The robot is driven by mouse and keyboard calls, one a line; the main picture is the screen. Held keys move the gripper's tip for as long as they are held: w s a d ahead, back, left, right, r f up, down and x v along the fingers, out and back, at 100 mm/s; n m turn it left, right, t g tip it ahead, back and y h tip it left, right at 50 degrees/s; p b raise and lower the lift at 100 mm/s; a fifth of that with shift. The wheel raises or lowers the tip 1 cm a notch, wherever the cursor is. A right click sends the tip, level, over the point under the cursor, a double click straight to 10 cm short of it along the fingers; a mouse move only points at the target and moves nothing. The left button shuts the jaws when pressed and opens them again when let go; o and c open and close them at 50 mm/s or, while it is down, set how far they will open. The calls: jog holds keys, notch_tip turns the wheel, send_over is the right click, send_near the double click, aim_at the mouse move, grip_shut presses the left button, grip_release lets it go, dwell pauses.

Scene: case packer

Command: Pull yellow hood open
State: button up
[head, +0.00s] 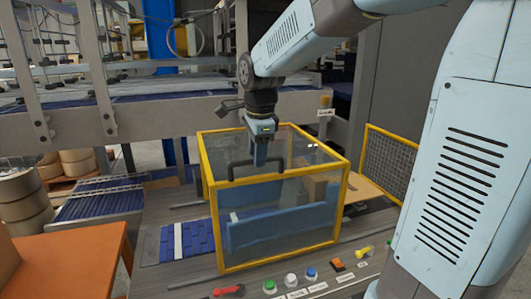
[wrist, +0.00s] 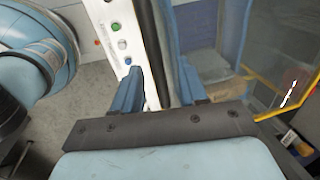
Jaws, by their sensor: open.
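The yellow-framed hood (head: 278,208) with clear panels stands in the middle of the head view and looks closed. A black bar handle (head: 240,171) runs along the front of its top. My gripper (head: 260,163) points down at the middle of the handle, with its fingertips beside or around it; I cannot tell contact. In the wrist view my open gripper (wrist: 160,92) shows two blue fingers apart. Blue panels show inside the hood.
Coloured buttons (head: 290,279) and a red-handled switch (head: 228,291) line the front ledge. A blue slatted conveyor (head: 187,241) lies left of the hood. A mesh guard (head: 388,160) stands right. An orange table (head: 75,262) is at front left, and a grey machine frame behind.

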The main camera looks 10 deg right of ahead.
notch_tip(320, 180, up, 13)
jog(key=s, duration=0.2)
jog(key=shift+s, duration=0.25)
jog(key=shift+d+f, duration=0.1)
jog(key=shift+d, duration=0.05)
jog(key=s+d+f+n+t, duration=0.1)
jog(key=s+d+f+n, duration=0.3)
jog(key=s+n, duration=0.4)
jog(key=s+d+f+n+t, duration=0.2)
jog(key=s+d+f+n, duration=0.2)
jog(key=s+f+n, duration=0.3)
jog(key=s+n, duration=0.2)
jog(key=shift+s+d+f, duration=0.15)
jog(key=shift+s+d, duration=0.2)
